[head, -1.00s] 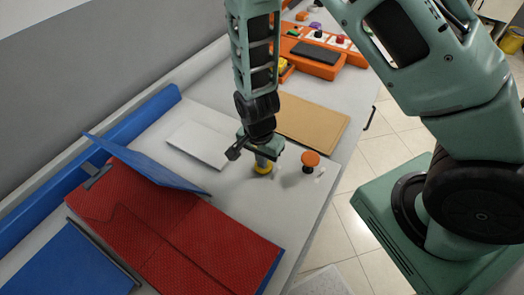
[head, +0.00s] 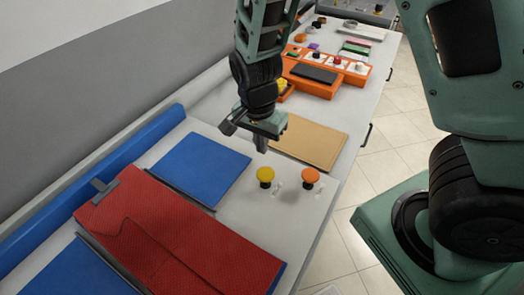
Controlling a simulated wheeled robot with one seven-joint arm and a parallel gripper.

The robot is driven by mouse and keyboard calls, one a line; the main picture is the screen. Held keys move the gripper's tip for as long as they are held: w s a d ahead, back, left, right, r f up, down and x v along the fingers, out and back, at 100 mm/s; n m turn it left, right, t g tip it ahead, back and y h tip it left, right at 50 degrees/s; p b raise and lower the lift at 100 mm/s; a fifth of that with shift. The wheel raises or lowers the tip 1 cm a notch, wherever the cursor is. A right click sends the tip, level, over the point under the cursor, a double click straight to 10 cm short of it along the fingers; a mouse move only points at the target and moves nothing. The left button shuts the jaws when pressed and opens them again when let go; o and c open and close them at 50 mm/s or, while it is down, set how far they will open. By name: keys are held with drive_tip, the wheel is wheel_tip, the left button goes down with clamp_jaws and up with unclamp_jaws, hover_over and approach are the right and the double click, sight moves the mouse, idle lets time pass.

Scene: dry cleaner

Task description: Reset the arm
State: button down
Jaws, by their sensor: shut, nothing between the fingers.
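My gripper (head: 262,146) hangs from my arm above the table, pointing down. Its fingers are together with nothing between them. It is above and just behind a yellow mushroom-shaped button (head: 265,174), apart from it. An orange button (head: 311,177) stands to the right of the yellow one. The red padded board (head: 170,240) lies at the front left, with a blue panel (head: 200,167) lying flat beyond its far edge. Another blue panel (head: 70,272) lies on its near side.
A tan board (head: 308,143) lies behind the buttons. An orange control box (head: 335,71) with several knobs stands farther back. A blue bar (head: 90,182) runs along the wall side. Floor tiles are open right of the table (head: 318,212).

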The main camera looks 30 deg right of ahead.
idle(0.5)
drive_tip(key=s+a+r+n+b, duration=0.2)
drive_tip(key=s+a+r+n, duration=0.1)
drive_tip(key=s+n, duration=0.6)
drive_tip(key=s+a+r+n+y+b, duration=0.1)
drive_tip(key=s+a+r+n+b, duration=0.2)
drive_tip(key=s+n, duration=0.5)
drive_tip(key=shift+s+a+r+n, duration=0.15)
drive_tip(key=shift+s+r+n, duration=0.25)
drive_tip(key=shift+r+n, duration=0.5)
drive_tip(key=shift+f, duration=0.1)
idle(1.1)
